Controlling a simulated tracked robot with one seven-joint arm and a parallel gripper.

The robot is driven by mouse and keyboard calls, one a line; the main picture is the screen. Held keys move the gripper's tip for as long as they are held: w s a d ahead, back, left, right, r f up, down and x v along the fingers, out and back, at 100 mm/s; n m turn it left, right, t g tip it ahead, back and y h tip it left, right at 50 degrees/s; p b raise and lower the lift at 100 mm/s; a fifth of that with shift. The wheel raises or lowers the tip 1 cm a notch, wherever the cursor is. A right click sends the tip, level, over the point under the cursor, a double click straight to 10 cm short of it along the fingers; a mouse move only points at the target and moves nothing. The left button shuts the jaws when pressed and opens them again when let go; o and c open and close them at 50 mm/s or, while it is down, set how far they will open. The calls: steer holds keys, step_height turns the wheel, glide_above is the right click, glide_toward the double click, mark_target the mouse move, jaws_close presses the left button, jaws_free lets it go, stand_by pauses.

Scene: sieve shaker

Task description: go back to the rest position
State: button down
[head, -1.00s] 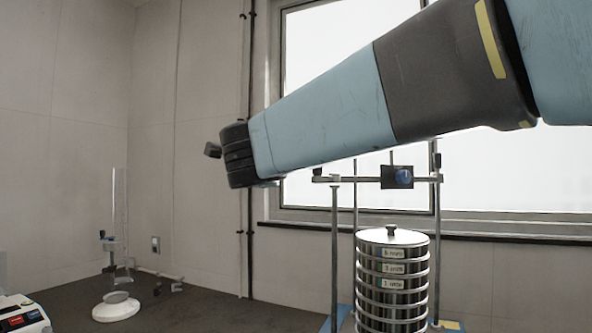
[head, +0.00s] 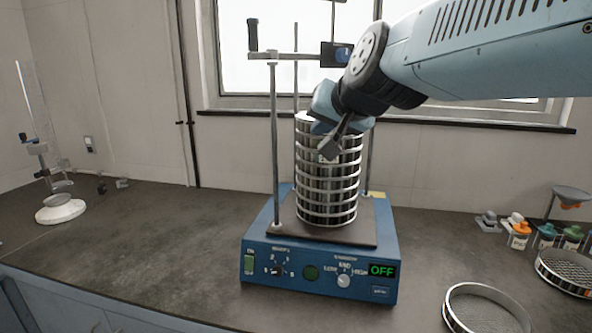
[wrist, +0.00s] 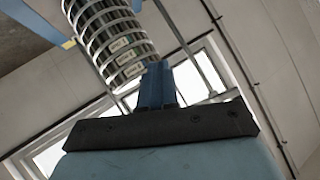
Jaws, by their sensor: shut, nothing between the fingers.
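My gripper (head: 335,146) hangs in front of the sieve stack in the head view, its fingers shut and empty. In the wrist view the gripper (wrist: 157,72) points toward the stack; I cannot tell whether it touches. The sieve stack (head: 328,205) is a column of shiny metal sieves standing upright on the blue sieve shaker (head: 320,270). My arm and gripper hide part of its upper end. The stack also shows in the wrist view (wrist: 100,35), with labels on several sieves. The shaker's display (head: 381,270) reads OFF.
Clamp rods (head: 275,150) rise beside the stack, with a crossbar (head: 290,56) above. A loose sieve (head: 487,308) and a mesh sieve (head: 568,270) lie at the right, near small bottles (head: 520,235). A glass stand (head: 60,210) is at the left. The bench between is clear.

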steer(key=s+d+f+g+h, duration=0.2)
steer(key=s+d+f, duration=0.4)
steer(key=d, duration=0.3)
steer(key=s+d+f+n+g+h, duration=0.1)
steer(key=s+d+f+g+h, duration=0.1)
steer(key=s+d+f, duration=0.5)
steer(key=d+f+g, duration=0.1)
steer(key=d, duration=0.2)
steer(key=shift+s+g, duration=0.2)
steer(key=shift+g, duration=0.2)
